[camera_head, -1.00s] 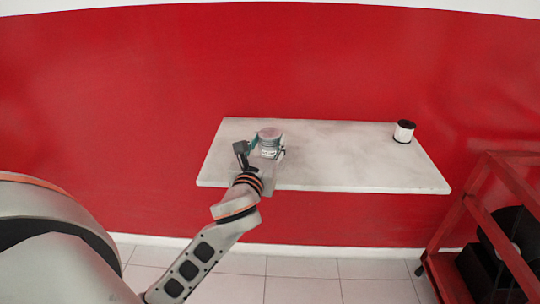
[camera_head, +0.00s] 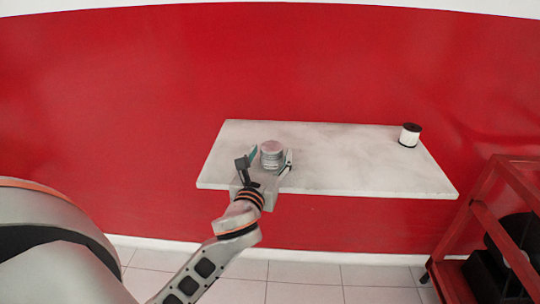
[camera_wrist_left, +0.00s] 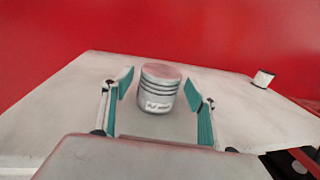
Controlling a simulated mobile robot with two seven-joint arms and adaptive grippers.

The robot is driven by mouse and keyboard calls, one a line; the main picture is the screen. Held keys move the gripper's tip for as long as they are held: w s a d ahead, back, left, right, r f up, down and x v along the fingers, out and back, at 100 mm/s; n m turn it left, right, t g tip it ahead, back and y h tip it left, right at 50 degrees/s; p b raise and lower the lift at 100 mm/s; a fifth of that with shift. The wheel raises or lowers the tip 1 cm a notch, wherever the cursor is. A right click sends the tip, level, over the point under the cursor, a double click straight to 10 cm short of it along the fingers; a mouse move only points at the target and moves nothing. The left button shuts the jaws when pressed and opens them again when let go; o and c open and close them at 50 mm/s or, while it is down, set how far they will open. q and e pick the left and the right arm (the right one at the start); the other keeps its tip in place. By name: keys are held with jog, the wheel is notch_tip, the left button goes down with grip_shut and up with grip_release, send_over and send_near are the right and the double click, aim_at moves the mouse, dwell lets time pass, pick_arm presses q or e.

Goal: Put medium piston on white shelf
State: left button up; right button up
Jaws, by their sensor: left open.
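The medium piston (camera_head: 272,152) is a grey metal cylinder with dark ring grooves and a reddish-looking top. It stands upright on the white shelf (camera_head: 340,170), toward the shelf's left side. In the left wrist view the piston (camera_wrist_left: 159,88) shows a small white label low on its side. My left gripper (camera_head: 268,160) is open, its fingers on either side of the piston's near side. In the left wrist view, gaps show between the piston and both teal-padded fingers (camera_wrist_left: 160,100). My right gripper is not in view.
A small white cylinder with black ends (camera_head: 409,135) stands at the shelf's back right corner. A red metal frame (camera_head: 490,220) with dark objects stands on the floor at right. The middle and right of the shelf are mostly clear. A red wall lies behind.

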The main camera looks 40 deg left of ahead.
pick_arm(q)
jog(key=shift+r, duration=0.15)
jog(key=v, duration=1.1)
jog(key=s+d+f+n+g+h, duration=0.2)
jog(key=d+f+n+h, duration=0.15)
jog(key=f+n, duration=0.45)
jog(key=s+d+f+n+g+h, duration=0.1)
jog(key=s+d+f+n+h, duration=0.2)
jog(key=f, duration=0.9)
jog(key=s+d+f+n+g+h, duration=0.1)
jog(key=s+d+f+n, duration=0.1)
jog(key=s+f+n, duration=0.3)
jog(key=s+d+f+n+g+h, duration=0.1)
jog(key=s+f+n, duration=0.4)
jog(key=f+n, duration=0.5)
jog(key=d+n+g, duration=0.1)
jog(key=d, duration=0.1)
jog(key=shift+d, duration=0.3)
jog(key=shift+h, duration=0.25)
